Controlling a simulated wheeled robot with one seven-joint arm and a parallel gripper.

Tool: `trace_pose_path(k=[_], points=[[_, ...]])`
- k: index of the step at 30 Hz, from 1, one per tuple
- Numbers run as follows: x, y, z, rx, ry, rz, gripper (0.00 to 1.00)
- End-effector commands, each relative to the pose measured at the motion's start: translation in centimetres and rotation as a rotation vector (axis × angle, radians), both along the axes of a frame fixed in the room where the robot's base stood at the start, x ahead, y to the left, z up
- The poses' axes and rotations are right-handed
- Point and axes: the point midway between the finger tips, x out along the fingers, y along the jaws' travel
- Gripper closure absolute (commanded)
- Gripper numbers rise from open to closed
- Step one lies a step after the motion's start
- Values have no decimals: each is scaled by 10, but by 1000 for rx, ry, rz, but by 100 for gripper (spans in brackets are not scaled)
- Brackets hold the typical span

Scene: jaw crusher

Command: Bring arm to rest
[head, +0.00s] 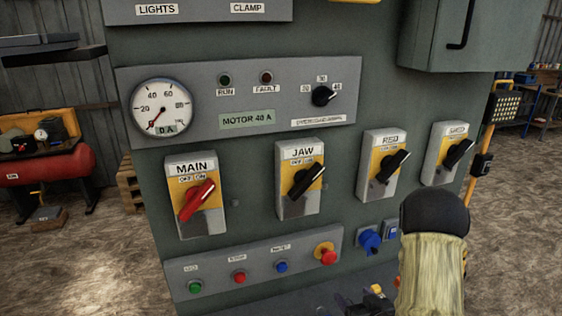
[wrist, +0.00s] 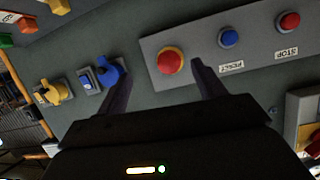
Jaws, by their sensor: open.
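My gripper (wrist: 160,71) shows in the wrist view with its two dark fingers spread apart and nothing held between them. It faces the grey control cabinet (head: 358,225). The red mushroom button (wrist: 171,60) on its yellow collar appears between the fingertips; the gap to it cannot be told. In the head view my arm (head: 432,270) rises at the lower right, with a pale yellowish link and a black rounded joint, in front of the cabinet. The gripper's fingers are not clearly visible there.
The lower button strip (head: 255,270) carries green, red and blue buttons and the mushroom button. Above it are the MAIN switch (head: 196,198), with a red handle, and the JAW switch (head: 301,180), with a black handle.

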Motion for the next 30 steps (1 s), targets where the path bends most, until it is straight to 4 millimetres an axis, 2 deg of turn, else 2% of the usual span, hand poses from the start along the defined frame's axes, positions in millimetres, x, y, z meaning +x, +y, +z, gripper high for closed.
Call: trace_pose_path(k=[1, 7, 14, 23, 30], points=[[2, 1, 7, -31, 31, -5, 31], [-2, -1, 19, -136, 194, -53, 31], [-22, 0, 39, -210, 386, -115, 31], [-71, 13, 72, -234, 644, -180, 31], [-127, 35, 102, -208, 854, -194, 31]])
